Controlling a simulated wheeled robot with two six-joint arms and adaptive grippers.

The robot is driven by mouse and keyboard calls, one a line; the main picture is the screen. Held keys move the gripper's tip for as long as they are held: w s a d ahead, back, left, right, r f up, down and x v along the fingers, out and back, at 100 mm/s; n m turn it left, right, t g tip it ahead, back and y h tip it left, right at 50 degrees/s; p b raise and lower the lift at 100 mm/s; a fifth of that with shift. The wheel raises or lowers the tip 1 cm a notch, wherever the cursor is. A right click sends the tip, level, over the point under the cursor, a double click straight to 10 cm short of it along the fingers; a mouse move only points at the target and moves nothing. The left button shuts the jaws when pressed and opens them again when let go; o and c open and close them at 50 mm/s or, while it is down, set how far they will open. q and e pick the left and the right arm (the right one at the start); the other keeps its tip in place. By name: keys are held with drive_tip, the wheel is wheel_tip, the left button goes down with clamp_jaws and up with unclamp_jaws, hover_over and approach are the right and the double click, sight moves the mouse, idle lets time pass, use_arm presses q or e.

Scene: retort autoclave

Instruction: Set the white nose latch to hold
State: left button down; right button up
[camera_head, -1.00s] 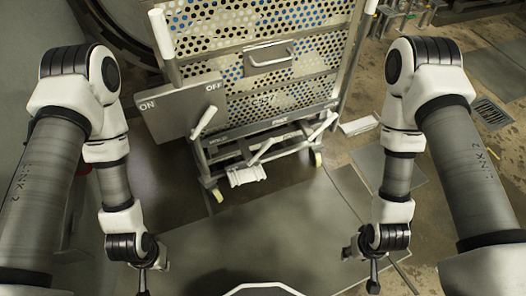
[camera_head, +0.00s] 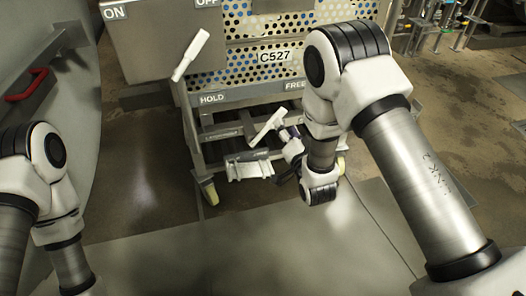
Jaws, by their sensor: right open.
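The white nose latch (camera_head: 267,127) is a short light lever under the cart's front bar. It leans up to the right, toward the FREE end of the bar. The HOLD label (camera_head: 212,98) is at the bar's left end and the FREE label (camera_head: 295,86) is at its right, partly covered by my arm. My right gripper (camera_head: 288,143) is low, just right of the latch, with its jaws open. It is small and partly shadowed, and I cannot tell whether it touches the latch. My left gripper is out of view; only its arm shows at the lower left.
The cart has a perforated panel marked C527 (camera_head: 275,57). A white bracket (camera_head: 248,167) sits low on the cart. The floor in front is clear.

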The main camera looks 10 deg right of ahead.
drive_tip(key=w+f+b, duration=0.1)
drive_tip(key=w, duration=0.1)
drive_tip(key=w+f+b, duration=0.1)
drive_tip(key=w+b, duration=0.1)
drive_tip(key=w, duration=0.1)
drive_tip(key=w+f+b, duration=0.1)
drive_tip(key=w+b, duration=0.1)
drive_tip(key=w, duration=0.1)
drive_tip(key=shift+w+a, duration=0.25)
drive_tip(key=shift+a, duration=0.1)
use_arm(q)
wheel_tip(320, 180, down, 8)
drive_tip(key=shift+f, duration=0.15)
use_arm(e)
clamp_jaws()
